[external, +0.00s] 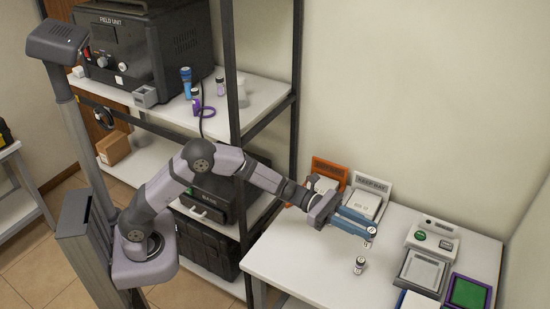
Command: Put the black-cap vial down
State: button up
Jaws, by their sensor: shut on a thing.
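My gripper (369,235) reaches over the white table from the left, with its blue fingers shut on a small vial (368,241). Only a little of the held vial shows at the fingertips. Its cap colour is too small to tell. Another small vial (360,266) with a dark cap and pale label stands upright on the white table (312,262), just below and in front of the fingertips. It looks apart from the gripper.
A white tray unit (368,195) and an orange holder (329,172) stand behind my gripper. A device with a green button (432,236), a grey-white tray (421,270) and a green pad (467,293) lie right. The dark shelf post (233,90) stands left. The table's front left is clear.

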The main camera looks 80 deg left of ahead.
jog(key=n+t+y+b, duration=0.3)
jog(key=y+b, duration=0.1)
jog(key=b, duration=1.6)
send_over(316, 260)
notch_tip(316, 260, down, 14)
jog(key=shift+f+b, duration=0.4)
jog(key=shift+f, duration=4.7)
